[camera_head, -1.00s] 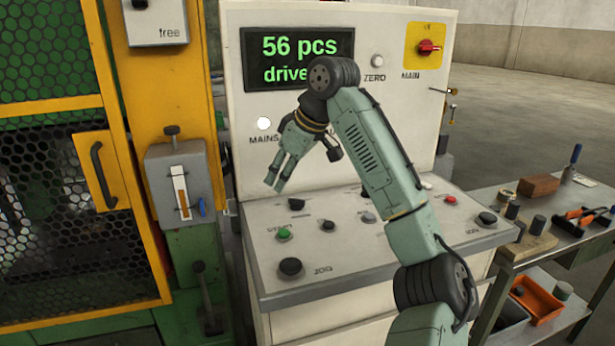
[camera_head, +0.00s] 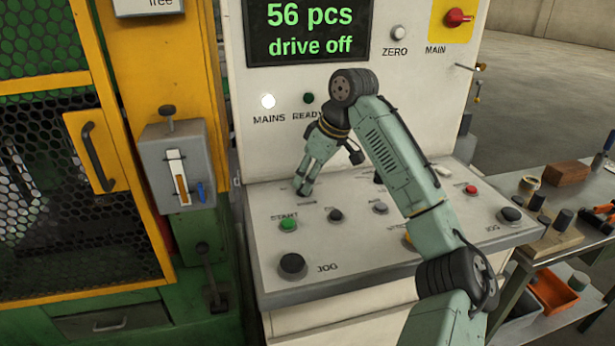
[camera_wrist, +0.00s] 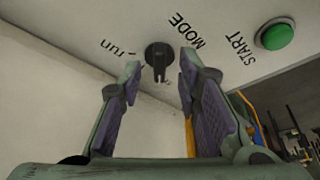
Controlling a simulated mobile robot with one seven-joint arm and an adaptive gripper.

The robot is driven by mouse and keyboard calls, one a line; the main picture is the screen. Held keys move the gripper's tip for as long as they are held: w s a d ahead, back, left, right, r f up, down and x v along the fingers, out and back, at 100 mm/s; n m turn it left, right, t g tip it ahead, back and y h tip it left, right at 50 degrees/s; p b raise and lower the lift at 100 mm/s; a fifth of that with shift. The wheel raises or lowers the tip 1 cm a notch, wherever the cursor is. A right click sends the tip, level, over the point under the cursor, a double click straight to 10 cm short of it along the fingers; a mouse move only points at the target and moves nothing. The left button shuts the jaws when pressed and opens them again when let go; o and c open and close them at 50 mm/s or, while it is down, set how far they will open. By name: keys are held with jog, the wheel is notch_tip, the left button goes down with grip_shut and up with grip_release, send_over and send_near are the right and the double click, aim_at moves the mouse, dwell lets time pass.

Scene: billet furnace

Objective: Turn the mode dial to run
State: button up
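The mode dial (camera_wrist: 158,56) is a small black knob with a raised grip bar, on the pale panel in the wrist view. The word "run" is printed to its left and "MODE" to its upper right. The bar runs roughly up and down in that view, not in line with "run". My gripper (camera_head: 302,189) points down at the left rear of the sloping console in the head view and hides the dial there. In the wrist view its two fingers stand open on either side of the dial; I cannot tell whether they touch it.
The green START button (camera_head: 288,225) is close to the gripper. Black jog knobs (camera_head: 292,264) and other small buttons share the console (camera_head: 345,278). The display (camera_head: 307,31) reads "56 pcs, drive off". A tool bench (camera_head: 550,239) stands right; a yellow-framed guard (camera_head: 130,200) stands left.

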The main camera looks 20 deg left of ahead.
jog(key=shift+w+a+f, duration=0.1)
jog(key=shift+a+f, duration=0.1)
jog(key=shift+f, duration=0.4)
jog(key=shift+c, duration=0.6)
grip_shut()
